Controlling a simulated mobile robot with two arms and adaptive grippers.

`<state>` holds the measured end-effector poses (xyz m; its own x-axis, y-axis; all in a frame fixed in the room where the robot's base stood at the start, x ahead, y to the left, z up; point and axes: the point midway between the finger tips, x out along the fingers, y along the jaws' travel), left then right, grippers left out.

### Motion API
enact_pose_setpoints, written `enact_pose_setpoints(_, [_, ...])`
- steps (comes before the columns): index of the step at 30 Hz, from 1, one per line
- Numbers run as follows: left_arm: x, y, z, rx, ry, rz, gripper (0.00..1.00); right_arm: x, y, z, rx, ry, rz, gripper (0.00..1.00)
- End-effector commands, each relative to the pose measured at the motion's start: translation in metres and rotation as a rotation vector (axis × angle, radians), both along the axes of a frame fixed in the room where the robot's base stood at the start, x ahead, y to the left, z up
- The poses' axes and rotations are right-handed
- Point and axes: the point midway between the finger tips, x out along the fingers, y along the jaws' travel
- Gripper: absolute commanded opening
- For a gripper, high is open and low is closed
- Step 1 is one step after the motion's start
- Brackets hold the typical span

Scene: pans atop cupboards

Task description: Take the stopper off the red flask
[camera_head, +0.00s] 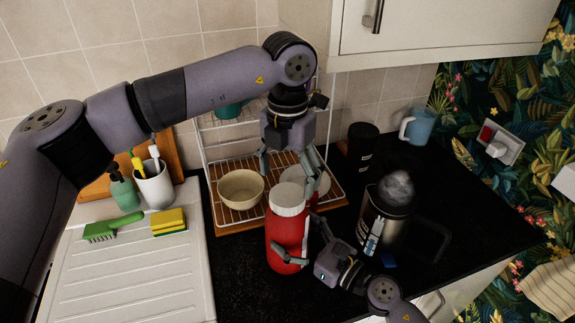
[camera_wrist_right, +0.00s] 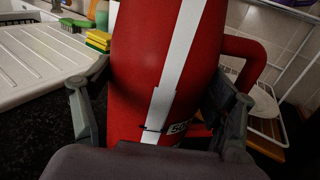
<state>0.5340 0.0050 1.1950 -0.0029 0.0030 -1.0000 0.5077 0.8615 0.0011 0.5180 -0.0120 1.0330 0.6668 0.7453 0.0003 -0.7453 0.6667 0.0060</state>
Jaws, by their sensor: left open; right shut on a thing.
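The red flask (camera_head: 286,238) stands upright on the black worktop (camera_head: 240,290), with its white stopper (camera_head: 288,197) on top. My right gripper (camera_head: 303,241) is shut around the flask's body from the right. The right wrist view shows the red flask (camera_wrist_right: 165,70) with a white stripe between the fingers (camera_wrist_right: 165,115), its handle to the right. My left gripper (camera_head: 288,170) is open and empty, pointing down above and just behind the stopper. It looks apart from the stopper, though the depth gap is hard to tell.
A wire dish rack (camera_head: 222,150) with a cream bowl (camera_head: 240,188) and a plate (camera_head: 318,180) stands behind the flask. A dark canister (camera_head: 384,215) stands to the right. A sponge (camera_head: 169,222) and green brush (camera_head: 113,227) lie on the white drainer (camera_head: 140,275) at left.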

Motion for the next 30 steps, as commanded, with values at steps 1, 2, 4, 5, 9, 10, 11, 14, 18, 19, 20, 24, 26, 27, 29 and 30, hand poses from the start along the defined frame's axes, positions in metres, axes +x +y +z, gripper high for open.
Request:
enact_pose_setpoints(1, [0.0,0.0,0.003,0.0,-0.001,-0.09,0.77,0.0,0.0,0.0,0.001,0.001,0.0,0.01])
enact_pose_setpoints(2, [0.0,0.0,0.004,0.0,0.0,-0.148,0.77,0.0,0.0,0.0,0.001,0.001,0.0,0.01])
enact_pose_setpoints(4, [0.001,0.0,0.007,0.001,0.0,-0.282,0.77,0.0,0.0,0.0,0.001,0.001,0.0,0.01])
enact_pose_setpoints(5, [0.001,0.0,0.009,0.001,0.0,-0.34,0.77,0.0,0.0,0.0,0.001,0.001,0.0,0.01])
enact_pose_setpoints(9, [0.0,0.0,0.015,0.0,0.002,-0.607,0.77,0.0,0.0,0.0,0.001,0.001,0.0,0.01])
enact_pose_setpoints(10, [0.0,0.0,0.016,-0.001,0.003,-0.662,0.77,0.0,0.0,0.0,0.001,0.001,0.0,0.01])
enact_pose_setpoints(11, [0.0,0.0,0.017,-0.002,0.003,-0.713,0.77,0.0,0.0,0.0,0.001,0.001,0.0,0.01])
enact_pose_setpoints(14, [0.0,0.0,0.02,-0.002,0.003,-0.869,0.77,0.0,0.0,0.0,0.001,0.001,0.0,0.01])
enact_pose_setpoints(18, [0.0,0.0,0.024,-0.002,0.005,-1.025,0.77,0.0,0.0,0.0,0.001,0.001,0.0,0.01])
enact_pose_setpoints(19, [0.0,0.0,0.025,-0.002,0.005,-1.048,0.77,0.0,0.0,0.0,0.0,0.001,0.0,0.01])
enact_pose_setpoints(20, [0.0,0.0,0.025,-0.002,0.005,-1.066,0.77,0.0,0.0,0.0,0.0,0.001,0.0,0.01])
enact_pose_setpoints(24, [0.0,0.0,0.022,-0.003,0.006,-1.115,0.77,0.0,0.0,-0.001,0.0,0.001,0.0,0.01])
enact_pose_setpoints(26, [0.0,0.0,0.016,-0.003,0.007,-1.119,0.77,0.0,0.0,-0.001,0.0,0.001,0.0,0.01])
enact_pose_setpoints(27, [0.0,0.0,0.012,-0.004,0.008,-1.12,0.77,0.0,0.0,-0.001,0.001,0.002,0.0,0.01])
enact_pose_setpoints(29, [0.0,0.001,0.003,-0.003,0.008,-1.119,0.77,0.0,0.0,-0.001,0.001,0.002,0.0,0.01])
enact_pose_setpoints(30, [0.0,0.001,-0.004,-0.004,0.008,-1.119,0.77,0.0,0.0,-0.001,0.001,0.002,0.0,0.01])
